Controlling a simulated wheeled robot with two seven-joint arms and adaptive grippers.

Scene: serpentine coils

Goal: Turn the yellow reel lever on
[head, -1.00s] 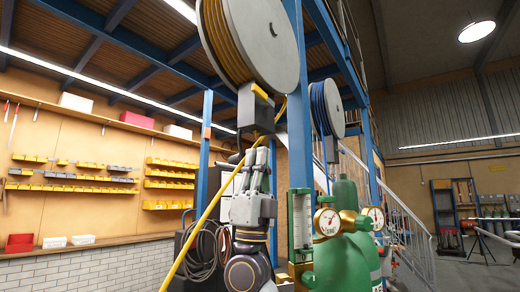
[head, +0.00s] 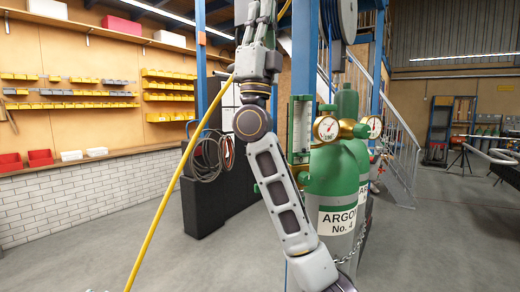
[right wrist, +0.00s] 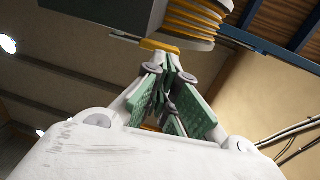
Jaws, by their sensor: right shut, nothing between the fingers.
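The yellow reel shows in the right wrist view as coils of yellow hose (right wrist: 192,22) at the top, beside a grey box (right wrist: 105,12). A flat yellow part (right wrist: 160,45) is at the box's lower edge, just beyond my fingertips; it looks like the lever, but I cannot tell its position. My right gripper (right wrist: 170,72) is shut and empty, its green-padded fingers pointing up at that part. Whether they touch it is unclear. In the head view my right gripper (head: 264,6) is at the top edge, and the reel is out of frame above. My left gripper is not in view.
The yellow hose (head: 172,190) hangs slanting beside my right arm. Green argon cylinders (head: 336,190) with gauges (head: 327,128) stand close to the right of the arm. A blue post (head: 303,60) and another reel (head: 338,18) are near. Open floor lies at left.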

